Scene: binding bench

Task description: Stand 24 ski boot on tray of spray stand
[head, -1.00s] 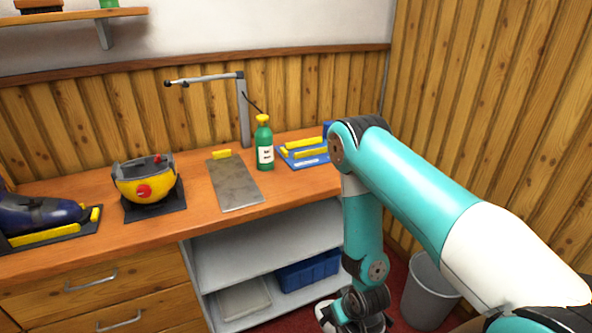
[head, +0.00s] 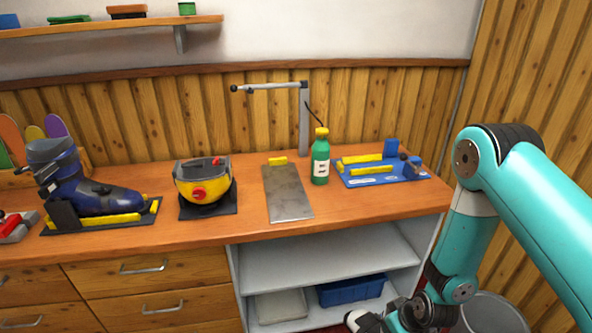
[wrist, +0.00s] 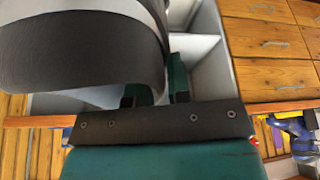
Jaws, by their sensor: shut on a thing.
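My gripper (wrist: 158,92) is shut on a dark grey and white ski boot (wrist: 75,48), which fills the upper left of the wrist view. Only part of the boot shows there, and no size number is readable. In the head view the boot (head: 362,321) shows only as a small white and dark piece at the bottom edge, low in front of the shelves. The spray stand on the bench has a grey post (head: 303,125) with a side arm. Its flat grey metal tray (head: 288,195) is empty apart from a yellow block (head: 278,161) at its back end.
A green spray bottle (head: 320,160) stands right of the tray, beside a blue fixture (head: 385,178). Left of the tray are a yellow and grey device (head: 203,182) and a blue boot (head: 85,190) on a black holder. Open shelves (head: 320,262) lie below. A bin (head: 492,315) stands lower right.

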